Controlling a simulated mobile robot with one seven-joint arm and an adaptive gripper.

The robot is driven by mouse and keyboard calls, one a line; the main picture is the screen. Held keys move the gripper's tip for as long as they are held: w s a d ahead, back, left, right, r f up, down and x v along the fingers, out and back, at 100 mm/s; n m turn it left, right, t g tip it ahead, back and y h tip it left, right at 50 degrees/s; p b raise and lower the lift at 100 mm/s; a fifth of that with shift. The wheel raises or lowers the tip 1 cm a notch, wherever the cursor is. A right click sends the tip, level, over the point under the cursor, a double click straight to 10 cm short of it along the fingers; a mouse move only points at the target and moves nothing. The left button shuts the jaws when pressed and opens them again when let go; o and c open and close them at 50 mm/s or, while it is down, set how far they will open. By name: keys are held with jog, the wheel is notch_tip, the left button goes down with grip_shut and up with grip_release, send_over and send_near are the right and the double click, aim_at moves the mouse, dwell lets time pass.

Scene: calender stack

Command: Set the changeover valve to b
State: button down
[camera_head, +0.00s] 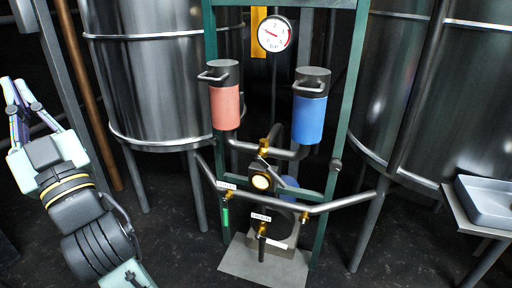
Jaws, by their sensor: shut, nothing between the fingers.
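A red canister (225,106) and a blue canister (309,118), each with a grey top and a handle, hang side by side on a green frame (343,100). Between and below them, brass fittings (264,147) sit on grey pipes, with a small grey lever beside them. This looks like the changeover valve, but its setting and any a or b mark are too small to read. A round brass-rimmed piece (261,181) with a pale yellow face is just below. My gripper (15,84) is at the far left, shut and empty, pointing up, well apart from the frame.
A white dial gauge (274,33) tops the frame. Lower, a small valve with a green handle (226,218) and one with a dark handle (262,249) carry white labels. Large steel tanks (155,75) flank the frame. A grey tray (486,203) stands right. Dark floor lies between.

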jog(key=w+d+m+t+h+p, duration=0.2)
jog(key=w+d+m+h+p, duration=0.1)
jog(key=w+d+h, duration=0.3)
jog(key=w+d+m+t+h+p, duration=0.1)
jog(key=w+d+m+h+p, duration=0.15)
jog(key=w, duration=0.55)
jog(key=m+g+h+p, duration=0.4)
jog(key=m+h+p, duration=0.6)
jog(key=h, duration=0.2)
send_over(272, 173)
jog(key=s, duration=0.6)
notch_tip(272, 173, down, 17)
jog(key=s+d+f+m+g, duration=0.2)
jog(key=s+d+f+m, duration=0.4)
jog(key=f, duration=0.3)
jog(key=shift+n, duration=0.45)
jog(key=x, duration=0.3)
jog(key=p+x, duration=0.1)
jog(key=x, duration=0.2)
jog(key=d+r+x, duration=0.1)
jog(key=x, duration=0.2)
jog(key=shift+w+f, duration=0.15)
jog(key=shift+w, duration=0.25)
jog(key=shift+w+a+f+p, duration=0.1)
jog(key=shift+a+f+p, duration=0.15)
jog(key=shift+a+f, duration=0.55)
jog(key=shift+w+a+f+p, duration=0.1)
jog(key=shift+a+f+p, duration=0.15)
jog(key=shift+a+f, duration=0.5)
